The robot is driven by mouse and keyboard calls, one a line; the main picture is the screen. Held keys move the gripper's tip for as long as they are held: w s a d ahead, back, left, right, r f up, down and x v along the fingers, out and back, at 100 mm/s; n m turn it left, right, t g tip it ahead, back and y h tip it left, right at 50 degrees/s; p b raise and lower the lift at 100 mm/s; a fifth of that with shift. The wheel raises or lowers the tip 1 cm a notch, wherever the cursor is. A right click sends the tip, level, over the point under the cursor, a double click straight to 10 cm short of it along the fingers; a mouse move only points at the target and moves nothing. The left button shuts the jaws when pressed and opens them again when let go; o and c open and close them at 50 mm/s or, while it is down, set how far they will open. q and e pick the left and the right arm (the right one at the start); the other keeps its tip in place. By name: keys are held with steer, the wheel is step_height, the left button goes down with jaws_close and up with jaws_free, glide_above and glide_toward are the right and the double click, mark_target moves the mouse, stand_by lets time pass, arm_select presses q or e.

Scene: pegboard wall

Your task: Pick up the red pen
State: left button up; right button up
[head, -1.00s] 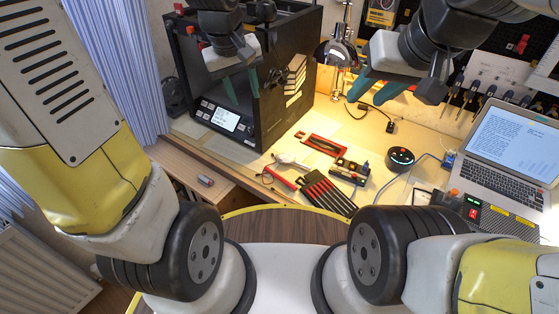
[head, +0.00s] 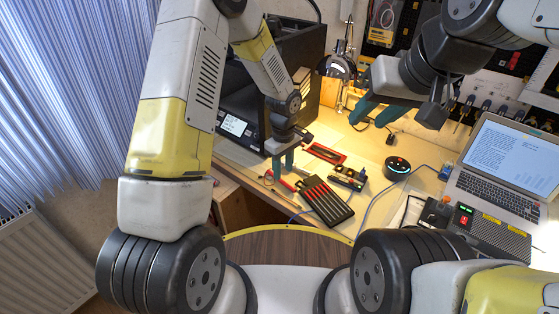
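A black case (head: 338,213) on the table holds several slim red pen-like strips (head: 322,196); I cannot tell whether one is the red pen. My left gripper (head: 283,169) points down above the table, behind and left of the case. Its teal fingers look apart, with nothing visible between them. A red-handled tool (head: 287,185) lies just below the fingertips, partly hidden; I cannot tell if they touch it. My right gripper (head: 368,116) is open and empty, high in front of the pegboard side.
A red-framed item (head: 325,153) and a small black box (head: 348,178) lie behind the case. A round black speaker (head: 397,168) and laptop (head: 505,165) stand to the right. The black printer (head: 238,100) is behind my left arm. A lamp (head: 338,66) stands at the back.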

mark_target(283, 181)
arm_select(q)
step_height(283, 181, down, 5)
steer(key=shift+w+r, duration=0.15)
steer(key=shift+r, duration=0.05)
jaws_close()
